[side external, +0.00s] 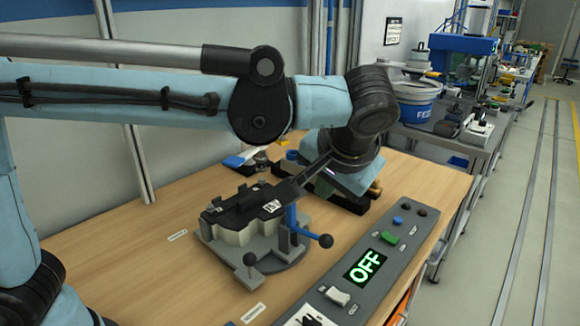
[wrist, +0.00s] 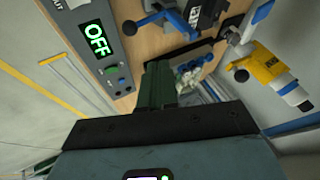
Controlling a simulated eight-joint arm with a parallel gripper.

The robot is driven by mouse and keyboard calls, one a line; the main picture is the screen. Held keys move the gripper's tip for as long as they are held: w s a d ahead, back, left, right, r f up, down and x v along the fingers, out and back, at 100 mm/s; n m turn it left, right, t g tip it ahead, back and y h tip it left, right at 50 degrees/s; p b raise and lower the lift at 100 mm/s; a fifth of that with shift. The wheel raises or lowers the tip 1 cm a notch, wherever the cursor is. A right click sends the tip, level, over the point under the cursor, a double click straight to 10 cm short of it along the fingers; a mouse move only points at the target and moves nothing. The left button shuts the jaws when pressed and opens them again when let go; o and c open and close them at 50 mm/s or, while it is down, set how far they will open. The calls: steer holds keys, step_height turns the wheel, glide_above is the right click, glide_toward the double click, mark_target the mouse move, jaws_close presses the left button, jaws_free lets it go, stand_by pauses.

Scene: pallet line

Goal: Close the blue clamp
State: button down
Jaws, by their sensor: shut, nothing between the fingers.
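The blue clamp (side external: 292,222) stands at the right edge of a grey fixture. Its blue upright has a lever ending in a dark ball knob (side external: 325,241) that sticks out to the right. The fixture (side external: 232,238) carries a pale block with a dark plate on top.
A grey control panel (side external: 338,282) with a green OFF display (side external: 365,267) and buttons lies along the table's right side. Behind my gripper is a dark fixture (side external: 345,200). In the wrist view a yellow and blue device (wrist: 268,65) is at right. Bare wooden table (side external: 115,245) lies left.

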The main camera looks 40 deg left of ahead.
steer(key=d, duration=0.1)
glide_toward(303, 230)
steer(key=w, duration=0.3)
steer(key=shift+w+a+f, duration=0.2)
steer(key=shift+w, duration=0.05)
steer(key=a, duration=0.3)
steer(key=shift+a, duration=0.5)
steer(key=shift+a+r, duration=0.1)
steer(key=shift+a, duration=0.2)
